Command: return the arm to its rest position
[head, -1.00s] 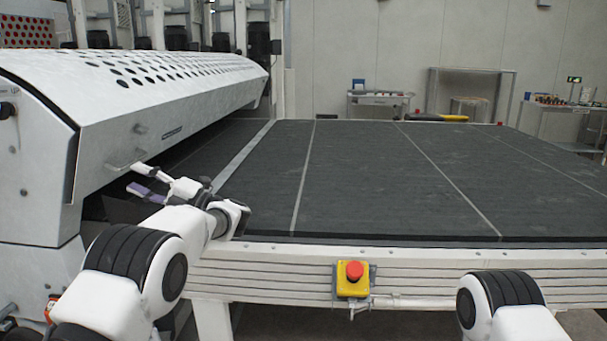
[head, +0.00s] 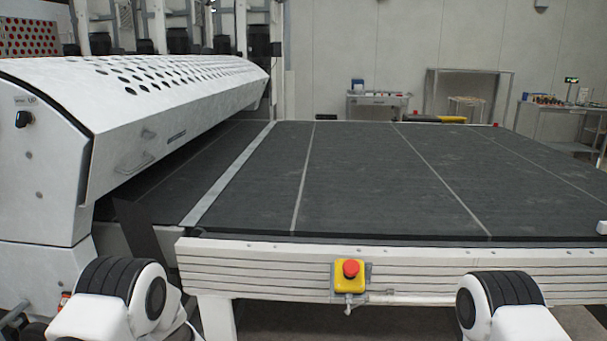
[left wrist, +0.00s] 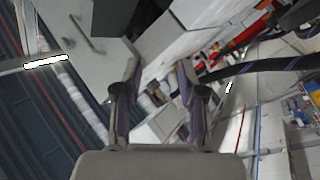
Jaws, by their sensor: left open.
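My left arm (head: 121,298) is drawn back at the lower left of the head view, and its gripper is out of that view. In the left wrist view my left gripper (left wrist: 158,92) is open, with nothing between its fingers. Only the shoulder part of my right arm (head: 502,305) shows at the lower right, and the right gripper is not in view. The roller coater's white perforated hood (head: 150,100) stands at the left, with a handle (head: 134,163) on its front face.
The dark conveyor bed (head: 370,180) fills the middle and carries no objects. A red stop button on a yellow box (head: 350,277) sits on its front rail (head: 270,268). A small trolley (head: 377,105) and a bench (head: 545,121) stand by the back wall.

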